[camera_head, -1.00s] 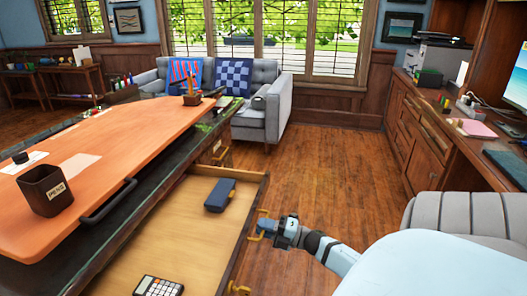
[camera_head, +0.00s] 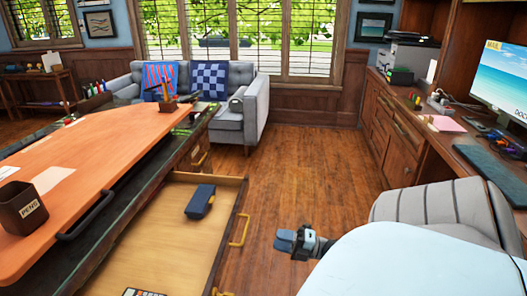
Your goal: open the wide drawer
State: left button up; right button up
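The wide drawer (camera_head: 178,231) is pulled out from under the desk and stands open, with its inside showing. A dark blue stapler-like object (camera_head: 200,201) lies in it, and part of a calculator (camera_head: 143,292) shows at the bottom edge. The drawer front has a brass handle (camera_head: 240,230), and a second brass handle (camera_head: 222,292) is partly cut off below. My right gripper (camera_head: 279,240) is to the right of the drawer front, over the floor, apart from the handle and holding nothing visible. Its finger gap is too small to make out. My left gripper is out of view.
The desk top (camera_head: 95,165) is on the left, with a pen cup (camera_head: 22,208) on it. A grey chair (camera_head: 440,215) is close on the right, before a side desk. The wood floor (camera_head: 300,165) ahead is clear.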

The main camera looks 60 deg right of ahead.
jog(key=shift+v, duration=1.2)
